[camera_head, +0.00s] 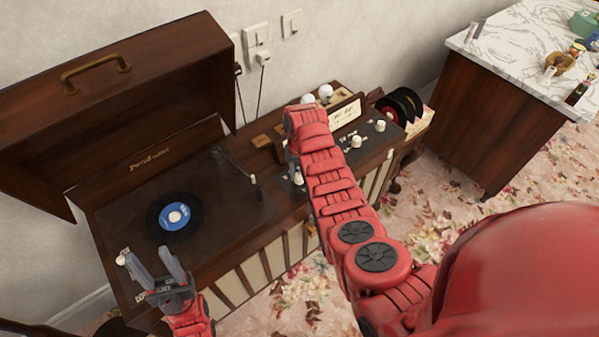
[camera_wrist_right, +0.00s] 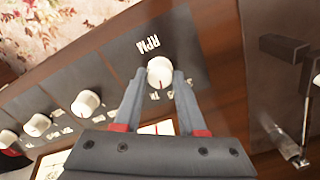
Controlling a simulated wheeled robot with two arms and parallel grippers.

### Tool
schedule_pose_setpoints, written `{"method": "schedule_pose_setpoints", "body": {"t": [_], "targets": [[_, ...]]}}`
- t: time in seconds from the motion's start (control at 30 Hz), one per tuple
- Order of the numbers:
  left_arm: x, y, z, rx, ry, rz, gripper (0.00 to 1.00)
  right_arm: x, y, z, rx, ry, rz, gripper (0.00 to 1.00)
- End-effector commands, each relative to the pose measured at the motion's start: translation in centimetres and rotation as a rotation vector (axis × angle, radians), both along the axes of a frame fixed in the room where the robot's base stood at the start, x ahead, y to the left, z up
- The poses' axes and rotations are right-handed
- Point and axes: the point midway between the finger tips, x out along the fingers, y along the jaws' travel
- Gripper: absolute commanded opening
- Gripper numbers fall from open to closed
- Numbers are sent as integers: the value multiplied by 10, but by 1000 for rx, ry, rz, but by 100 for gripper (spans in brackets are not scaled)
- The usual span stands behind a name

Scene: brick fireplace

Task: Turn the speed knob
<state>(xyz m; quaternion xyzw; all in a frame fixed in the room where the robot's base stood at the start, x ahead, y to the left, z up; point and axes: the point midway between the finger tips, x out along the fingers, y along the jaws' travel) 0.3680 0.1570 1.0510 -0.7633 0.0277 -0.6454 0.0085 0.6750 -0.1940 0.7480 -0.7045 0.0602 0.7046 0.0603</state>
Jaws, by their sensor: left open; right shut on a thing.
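My left gripper (camera_head: 148,256) is open and empty above the front left corner of the record player.
A record (camera_head: 174,217) with a blue label lies on the turntable. The wooden lid (camera_head: 120,95) stands open behind it. More white knobs (camera_wrist_right: 86,103) sit in a row beside the speed knob. The tonearm (camera_wrist_right: 285,140) is close by. A marble-topped cabinet (camera_head: 520,45) stands at the right.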

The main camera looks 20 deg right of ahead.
Motion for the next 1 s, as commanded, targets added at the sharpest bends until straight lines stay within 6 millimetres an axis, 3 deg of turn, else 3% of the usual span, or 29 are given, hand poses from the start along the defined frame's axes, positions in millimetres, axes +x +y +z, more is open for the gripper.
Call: {"method": "schedule_pose_setpoints", "body": {"t": [0.5, 1.0], "targets": [[0, 0, 2, 0, 0, 0, 50, 1, 0, 1, 0, -2, -394, 0], [0, 0, 2, 0, 0, 0, 50, 1, 0, 1, 0, -3, -507, 0]]}}
